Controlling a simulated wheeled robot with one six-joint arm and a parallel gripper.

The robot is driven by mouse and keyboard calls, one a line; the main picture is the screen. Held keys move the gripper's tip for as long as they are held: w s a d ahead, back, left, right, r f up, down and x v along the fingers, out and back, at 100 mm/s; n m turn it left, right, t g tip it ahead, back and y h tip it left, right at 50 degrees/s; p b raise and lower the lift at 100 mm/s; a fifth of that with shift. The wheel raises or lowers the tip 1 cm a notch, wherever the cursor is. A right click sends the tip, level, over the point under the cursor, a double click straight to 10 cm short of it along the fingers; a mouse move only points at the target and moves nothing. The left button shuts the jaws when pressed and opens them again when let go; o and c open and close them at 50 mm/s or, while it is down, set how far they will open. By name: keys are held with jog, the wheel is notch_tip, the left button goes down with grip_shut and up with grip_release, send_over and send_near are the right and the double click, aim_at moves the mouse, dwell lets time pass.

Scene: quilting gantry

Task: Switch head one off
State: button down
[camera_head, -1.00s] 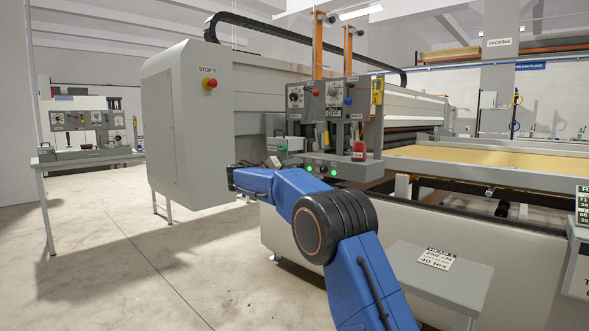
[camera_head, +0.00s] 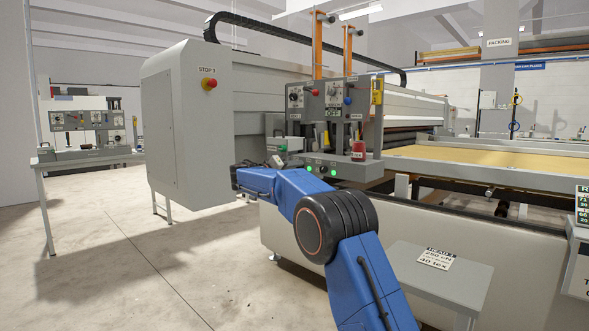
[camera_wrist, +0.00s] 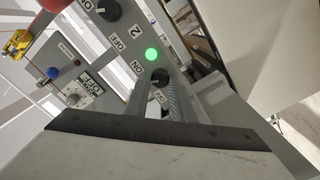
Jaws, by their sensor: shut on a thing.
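My gripper (camera_wrist: 172,100) shows in the wrist view with its fingers shut on a small dark switch knob (camera_wrist: 160,77) on the grey control panel. ON and OFF labels lie beside this knob. A lit green lamp (camera_wrist: 151,54) sits close to it. A second dark knob (camera_wrist: 108,8), also with ON and OFF labels, is at the top; a label "2" lies between it and the lamp. The held knob's pointer is too hidden to read. In the head view my blue arm reaches to the panel (camera_head: 318,163); the fingers are too small to make out there.
A large grey cabinet (camera_head: 186,125) with a red stop button (camera_head: 209,83) is left of the arm. A small grey table (camera_head: 450,278) is at front right.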

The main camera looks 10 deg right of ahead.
jog(key=n, duration=1.1)
jog(key=shift+a+n, duration=0.1)
jog(key=shift+n, duration=0.2)
jog(key=shift+f, duration=0.1)
dwell(0.4)
jog(key=c, duration=1.5)
grip_release()
jog(key=shift+s+a, duration=0.1)
jog(key=v, duration=1.7)
